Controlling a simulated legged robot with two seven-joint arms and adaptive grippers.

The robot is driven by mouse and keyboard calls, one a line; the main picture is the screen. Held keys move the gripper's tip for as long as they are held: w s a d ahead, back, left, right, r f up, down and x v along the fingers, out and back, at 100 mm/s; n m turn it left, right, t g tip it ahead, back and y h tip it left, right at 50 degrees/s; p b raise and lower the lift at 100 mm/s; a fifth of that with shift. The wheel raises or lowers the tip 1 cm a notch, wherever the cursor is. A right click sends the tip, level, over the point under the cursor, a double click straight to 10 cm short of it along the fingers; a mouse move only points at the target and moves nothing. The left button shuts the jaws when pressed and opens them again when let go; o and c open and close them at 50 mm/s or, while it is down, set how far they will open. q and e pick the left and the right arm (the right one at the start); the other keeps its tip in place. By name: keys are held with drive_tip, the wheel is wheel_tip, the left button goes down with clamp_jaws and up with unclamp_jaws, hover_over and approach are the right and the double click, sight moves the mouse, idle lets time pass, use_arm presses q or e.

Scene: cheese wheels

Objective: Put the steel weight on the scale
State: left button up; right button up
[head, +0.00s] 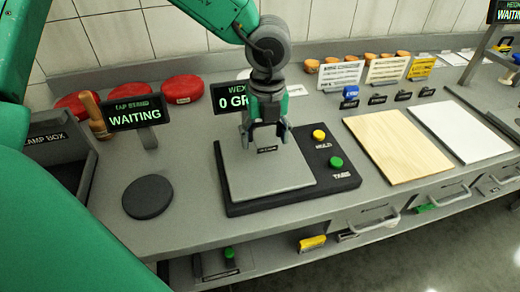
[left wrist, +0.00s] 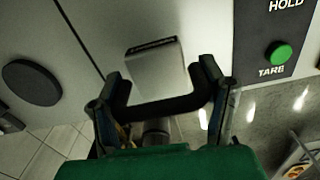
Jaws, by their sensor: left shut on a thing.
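My left gripper (head: 265,138) is over the scale's grey pan (head: 245,182) in the head view, pointing down. It is shut on the steel weight (head: 267,149), a small grey block with a dark label. In the left wrist view the weight (left wrist: 155,75) shows as a pale block beyond a dark bar between the fingers (left wrist: 160,105). The black scale base (head: 330,187) has a yellow HOLD button and a green TARE button. Its display (head: 231,98) is partly hidden by my arm and shows 0. I cannot tell whether the weight touches the pan. My right gripper is not in view.
A dark round disc (head: 147,197) lies left of the scale. A WAITING sign (head: 137,113) and red cheese wheels (head: 182,89) stand behind it. A wooden board (head: 395,145) and a white board (head: 462,130) lie to the right. Drawer handles (head: 373,222) are along the bench front.

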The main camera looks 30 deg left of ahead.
sight(266, 151)
use_arm(q)
drive_tip(key=shift+d+f, duration=0.45)
drive_tip(key=f, duration=0.3)
drive_tip(key=shift+a, duration=0.25)
drive_tip(key=shift+a+f, duration=0.15)
drive_tip(key=shift+a, duration=0.25)
drive_tip(key=o, duration=1.7)
drive_tip(key=shift+s+a, duration=0.1)
drive_tip(key=shift+a, duration=0.05)
drive_tip(key=shift+c, duration=0.2)
drive_tip(key=shift+d, duration=0.45)
drive_tip(key=shift+d+r, duration=0.15)
drive_tip(key=shift+r, duration=0.1)
drive_tip(key=r, duration=0.7)
drive_tip(key=r+p, duration=0.1)
drive_tip(key=r, duration=0.3)
drive_tip(key=shift+a, duration=0.3)
drive_tip(key=shift+d+r, duration=0.15)
drive_tip(key=shift+r, duration=0.05)
drive_tip(key=shift+d+r, duration=0.1)
drive_tip(key=shift+d, duration=0.1)
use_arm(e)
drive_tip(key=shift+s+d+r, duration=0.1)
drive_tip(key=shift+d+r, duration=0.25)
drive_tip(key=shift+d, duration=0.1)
